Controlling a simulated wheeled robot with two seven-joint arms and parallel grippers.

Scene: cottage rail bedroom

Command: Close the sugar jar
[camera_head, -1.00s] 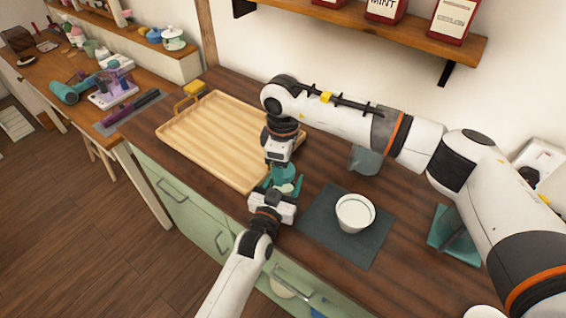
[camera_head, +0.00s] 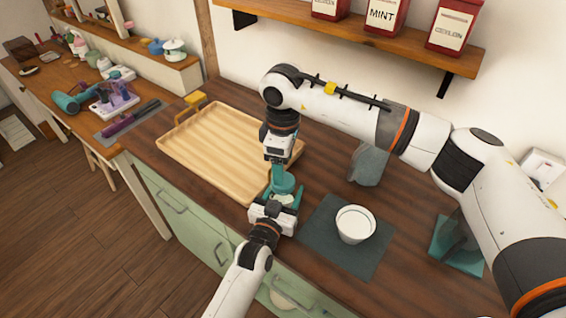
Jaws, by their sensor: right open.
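The small sugar jar (camera_head: 286,199) is at the counter's front edge, near the tray's right corner. A teal round piece, seemingly its lid (camera_head: 284,183), is over its top; I cannot tell whether it is fully seated. My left gripper (camera_head: 282,197) comes from below in the picture, its teal fingers on both sides of the jar, seemingly gripping it. My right gripper (camera_head: 279,173) points down from above, open, with its fingertips just over or at the lid. The fingers hide part of the jar and lid.
A wooden tray (camera_head: 215,140) lies to the left. A white bowl (camera_head: 355,224) stands on a dark mat (camera_head: 325,243) to the right. A clear grey vessel (camera_head: 368,165) is behind, partly under my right arm. A shelf (camera_head: 355,37) with red tins is above.

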